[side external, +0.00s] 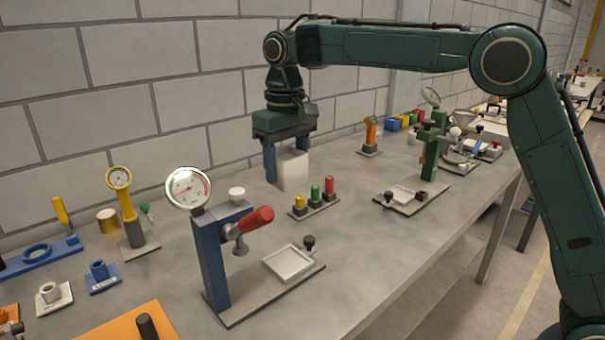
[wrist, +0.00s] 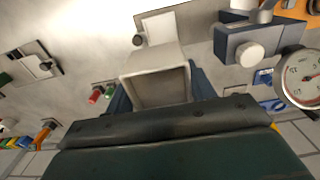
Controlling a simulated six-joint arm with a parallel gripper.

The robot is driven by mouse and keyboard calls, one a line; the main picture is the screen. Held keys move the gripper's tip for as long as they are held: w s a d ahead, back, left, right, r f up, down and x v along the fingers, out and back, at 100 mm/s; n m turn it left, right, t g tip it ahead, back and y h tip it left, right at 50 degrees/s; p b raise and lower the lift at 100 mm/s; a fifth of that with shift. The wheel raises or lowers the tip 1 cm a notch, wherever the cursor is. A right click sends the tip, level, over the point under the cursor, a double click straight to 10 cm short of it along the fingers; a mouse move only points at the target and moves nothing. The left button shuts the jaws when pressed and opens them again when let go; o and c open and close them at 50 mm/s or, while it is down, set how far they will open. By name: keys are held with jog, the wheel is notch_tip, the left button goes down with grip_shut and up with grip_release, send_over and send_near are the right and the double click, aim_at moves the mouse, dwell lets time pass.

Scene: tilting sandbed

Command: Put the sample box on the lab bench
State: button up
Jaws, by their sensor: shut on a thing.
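The sample box (side external: 292,171) is a plain off-white block between the two blue fingers of my gripper (side external: 286,163). The gripper points down and is shut on the box. In the wrist view the box (wrist: 157,63) shows as a pale, open-looking square form with a finger on each side. The lab bench (side external: 350,228) is a long grey surface under it. The box is low over the back part of the bench, near the wall, and looks upright. I cannot tell whether its base touches the bench.
A stand with red, green and yellow knobs (side external: 314,203) is just in front and right of the box. A blue press with a gauge (side external: 212,255) stands front left. A small orange device (side external: 370,136) and a green press (side external: 432,150) are to the right. Bare bench lies between them.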

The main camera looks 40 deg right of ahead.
jog(key=s+d+f, duration=0.1)
jog(key=s+d, duration=0.3)
jog(key=d, duration=0.4)
jog(key=s+d+f, duration=0.1)
jog(key=s+d, duration=0.3)
jog(key=d, duration=0.4)
notch_tip(320, 180, down, 15)
jog(key=shift+a+f, duration=0.15)
jog(key=shift+f, duration=0.05)
jog(key=shift+f, duration=0.1)
jog(key=shift+f, duration=2.05)
jog(key=o, duration=1.2)
jog(key=shift+f, duration=0.15)
jog(key=shift+c, duration=0.2)
